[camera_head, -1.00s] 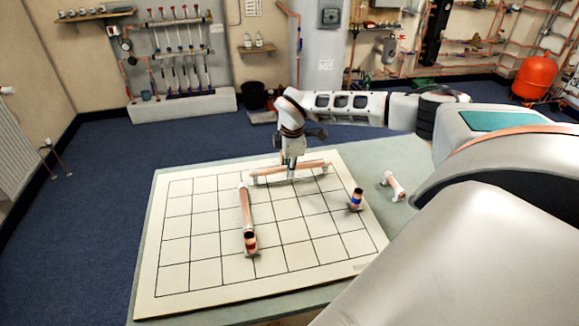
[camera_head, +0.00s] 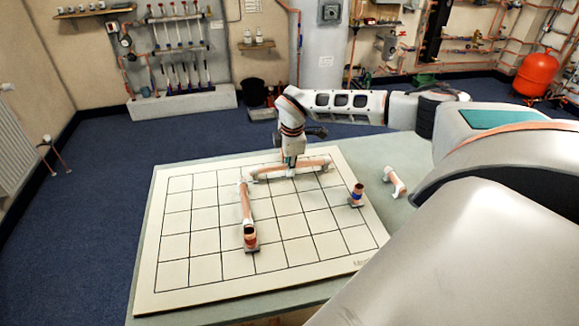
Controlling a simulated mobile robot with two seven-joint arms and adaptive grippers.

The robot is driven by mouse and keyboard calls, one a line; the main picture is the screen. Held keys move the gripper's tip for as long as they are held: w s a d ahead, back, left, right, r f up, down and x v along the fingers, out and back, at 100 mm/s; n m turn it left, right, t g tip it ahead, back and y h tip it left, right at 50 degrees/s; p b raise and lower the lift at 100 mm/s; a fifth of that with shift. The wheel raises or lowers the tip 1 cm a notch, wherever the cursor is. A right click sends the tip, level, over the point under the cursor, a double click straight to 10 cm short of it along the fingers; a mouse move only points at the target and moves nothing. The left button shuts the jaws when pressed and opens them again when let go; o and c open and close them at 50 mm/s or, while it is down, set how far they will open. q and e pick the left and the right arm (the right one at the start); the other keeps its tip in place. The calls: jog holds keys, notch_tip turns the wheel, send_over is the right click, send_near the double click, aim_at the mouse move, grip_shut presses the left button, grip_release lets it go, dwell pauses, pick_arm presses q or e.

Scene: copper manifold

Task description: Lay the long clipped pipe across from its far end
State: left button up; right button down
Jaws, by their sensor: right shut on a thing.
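A long copper pipe (camera_head: 268,174) with pale clips lies crosswise along the far part of the white gridded board (camera_head: 205,243). My right gripper (camera_head: 291,166) points down over this pipe near its middle and is shut on it; the fingertips are small and partly hidden. Another copper pipe (camera_head: 246,204) runs from near the left end of the crosswise pipe toward the front of the board. It ends in a dark-mouthed fitting with a red band (camera_head: 250,236). My left gripper is not in view.
A short copper fitting with a blue band (camera_head: 356,195) stands at the board's right side. A short pipe piece with white ends (camera_head: 395,181) lies on the table (camera_head: 418,160) right of the board. The board's front squares are clear.

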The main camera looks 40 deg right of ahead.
jog(key=shift+f, duration=0.2)
jog(key=c, duration=1.9)
grip_release()
jog(key=shift+r+p, duration=1.3)
jog(key=shift+r, duration=0.4)
jog(key=shift+r+p, duration=0.5)
jog(key=shift+r, duration=2.35)
